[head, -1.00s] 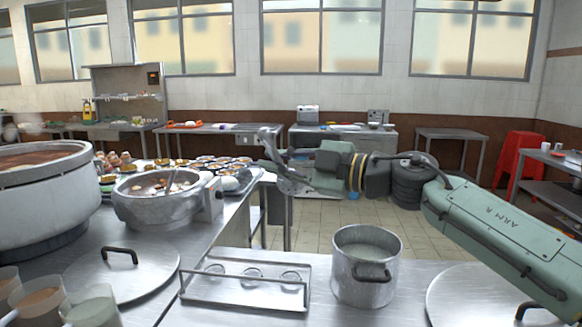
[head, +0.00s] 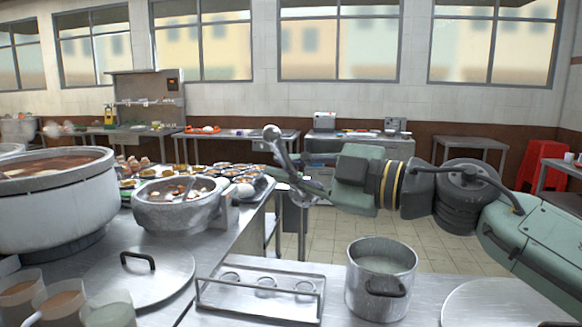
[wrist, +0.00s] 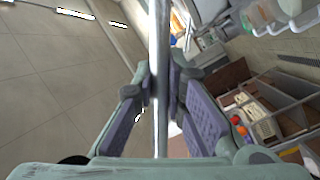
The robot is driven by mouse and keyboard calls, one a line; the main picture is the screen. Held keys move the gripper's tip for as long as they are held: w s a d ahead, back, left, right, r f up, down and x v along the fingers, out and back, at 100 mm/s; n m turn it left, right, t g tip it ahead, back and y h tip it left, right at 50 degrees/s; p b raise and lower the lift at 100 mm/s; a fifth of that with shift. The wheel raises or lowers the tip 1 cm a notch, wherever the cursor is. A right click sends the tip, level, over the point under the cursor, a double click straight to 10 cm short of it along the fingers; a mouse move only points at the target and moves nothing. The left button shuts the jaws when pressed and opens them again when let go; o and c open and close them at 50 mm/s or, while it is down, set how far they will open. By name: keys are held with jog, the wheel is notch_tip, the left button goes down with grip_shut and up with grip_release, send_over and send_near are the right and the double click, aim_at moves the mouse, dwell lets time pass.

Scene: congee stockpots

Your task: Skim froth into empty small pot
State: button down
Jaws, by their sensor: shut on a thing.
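My gripper (head: 302,180) is raised above the counter, left of and higher than the small pot. It is shut on a shiny metal handle (wrist: 159,80), which runs between the fingers in the wrist view. A rounded metal end (head: 272,132) shows above the gripper in the head view; the skimmer's full shape is unclear. The small metal pot (head: 377,297) stands upright and uncovered on the counter, with a pale grey inside; I cannot tell whether anything is in it. A big stockpot (head: 60,217) at the left holds reddish-brown liquid with a pale patch. Its left side is cut off.
A smaller pot (head: 178,216) with food and a utensil stands behind. A lid (head: 170,287) lies beside a metal rack (head: 262,309). Cups (head: 58,303) stand front left. Another lid (head: 490,308) lies at right. Many small bowls crowd the back counter.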

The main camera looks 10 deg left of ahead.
aim_at(271, 134)
jog(key=s+d+r+p, duration=0.1)
jog(key=s+r, duration=0.1)
jog(key=s, duration=0.8)
jog(key=shift+s+d+r, duration=0.15)
jog(key=shift+d+r, duration=0.15)
